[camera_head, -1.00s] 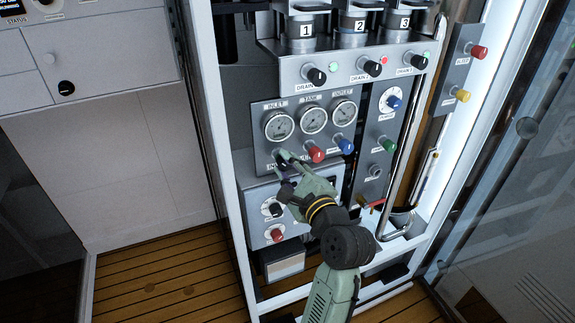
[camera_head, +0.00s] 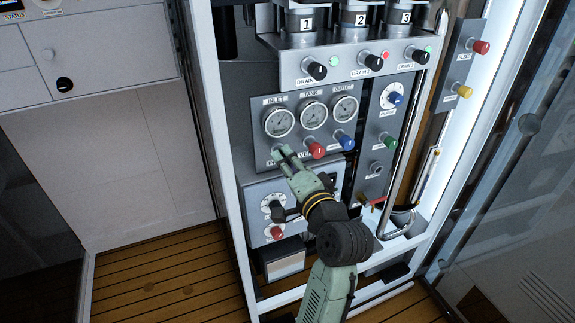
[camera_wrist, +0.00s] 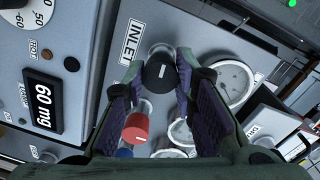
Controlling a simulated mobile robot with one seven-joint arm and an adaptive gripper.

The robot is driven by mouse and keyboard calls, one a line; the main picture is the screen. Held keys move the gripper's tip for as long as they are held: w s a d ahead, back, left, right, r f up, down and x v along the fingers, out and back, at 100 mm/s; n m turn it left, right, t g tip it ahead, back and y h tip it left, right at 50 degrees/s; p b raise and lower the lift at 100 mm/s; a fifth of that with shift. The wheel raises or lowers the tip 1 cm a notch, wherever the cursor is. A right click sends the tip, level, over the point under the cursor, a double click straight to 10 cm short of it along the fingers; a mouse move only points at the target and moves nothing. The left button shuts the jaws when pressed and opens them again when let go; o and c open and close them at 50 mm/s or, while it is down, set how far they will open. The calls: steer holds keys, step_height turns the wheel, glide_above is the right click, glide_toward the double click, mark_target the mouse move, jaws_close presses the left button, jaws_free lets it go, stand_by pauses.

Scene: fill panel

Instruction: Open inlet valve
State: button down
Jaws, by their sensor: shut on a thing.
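The inlet valve is a black round knob (camera_wrist: 161,72) with a white mark line, beside the INLET label (camera_wrist: 132,42) in the wrist view. My gripper (camera_wrist: 158,76) has one finger on each side of the knob and is shut on it. In the head view my gripper (camera_head: 284,155) is at the lower left of the gauge panel (camera_head: 262,148), below the inlet gauge (camera_head: 279,122). There the fingers hide the knob and part of its label.
A red knob (camera_head: 316,150) and a blue knob (camera_head: 346,142) sit close to the right of my gripper. Tank (camera_head: 314,114) and outlet (camera_head: 344,108) gauges are above. A lower box has a black knob (camera_head: 277,208) and a red knob (camera_head: 277,232). A bent pipe (camera_head: 404,180) stands at right.

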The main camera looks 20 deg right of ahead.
steer(key=shift+f+n+t+b, duration=0.1)
steer(key=shift+n+t+b, duration=0.2)
steer(key=shift+n+b, duration=5.6)
steer(key=shift+n+t+b, duration=0.3)
steer(key=shift+n+b, duration=2.9)
steer(key=shift+n, duration=5.4)
steer(key=shift+a, duration=0.1)
steer(key=c, duration=1.3)
jaws_free()
